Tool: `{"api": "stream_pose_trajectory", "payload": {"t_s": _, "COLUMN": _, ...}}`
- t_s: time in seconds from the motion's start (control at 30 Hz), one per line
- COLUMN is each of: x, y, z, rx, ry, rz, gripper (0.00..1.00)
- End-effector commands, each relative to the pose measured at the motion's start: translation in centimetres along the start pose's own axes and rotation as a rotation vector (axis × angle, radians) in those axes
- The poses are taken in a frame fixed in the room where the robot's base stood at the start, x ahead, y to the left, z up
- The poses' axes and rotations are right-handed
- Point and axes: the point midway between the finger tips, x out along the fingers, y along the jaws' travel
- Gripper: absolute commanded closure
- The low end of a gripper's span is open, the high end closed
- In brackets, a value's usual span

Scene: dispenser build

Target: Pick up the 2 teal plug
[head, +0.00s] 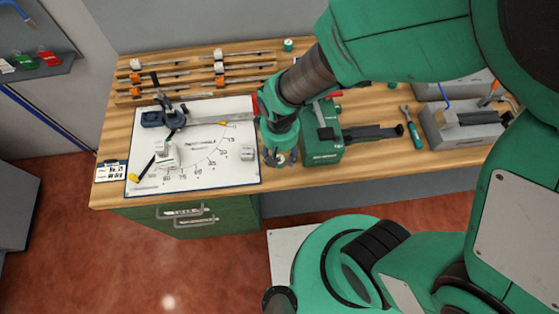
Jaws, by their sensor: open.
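A small teal cylinder (288,45) stands at the back edge of the wooden workbench. Another small teal piece (392,85) shows behind the green machine, near the grey bins. Either could be a teal plug; they are too small to tell, and no number is readable. My gripper (279,160) is open and points down near the front of the bench, between the white board and the green machine. It is well apart from both teal pieces. Whether anything lies directly under the gripper is hidden.
The white marked board (205,165) with a dark clamp fixture (165,115) lies left. A green machine (322,140) stands close to my gripper's right. Racks of rods (240,68) lie at the back left. A teal-handled wrench (413,130) and grey bins (460,130) are right.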

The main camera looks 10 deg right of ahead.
Motion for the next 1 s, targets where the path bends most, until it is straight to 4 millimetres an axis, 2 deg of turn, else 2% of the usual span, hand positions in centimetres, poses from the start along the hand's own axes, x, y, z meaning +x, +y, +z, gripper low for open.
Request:
{"api": "stream_pose_trajectory", "payload": {"t_s": 0.1, "x": 1.7, "y": -0.1, "z": 0.1, "rx": 0.000, "ry": -0.002, "rz": 0.000, "gripper": 0.50}}
{"api": "stream_pose_trajectory", "payload": {"t_s": 0.3, "x": 3.2, "y": 0.0, "z": 0.0, "rx": 0.000, "ry": 0.000, "rz": 0.000, "gripper": 0.50}}
{"api": "stream_pose_trajectory", "payload": {"t_s": 0.87, "x": 3.3, "y": 0.0, "z": 0.0, "rx": 0.000, "ry": 0.000, "rz": 0.000, "gripper": 0.50}}
{"api": "stream_pose_trajectory", "payload": {"t_s": 0.9, "x": 3.3, "y": 0.0, "z": 0.0, "rx": 0.000, "ry": 0.000, "rz": 0.000, "gripper": 0.52}}
{"api": "stream_pose_trajectory", "payload": {"t_s": 1.0, "x": 3.3, "y": 0.0, "z": 0.0, "rx": 0.000, "ry": 0.000, "rz": 0.000, "gripper": 0.72}}
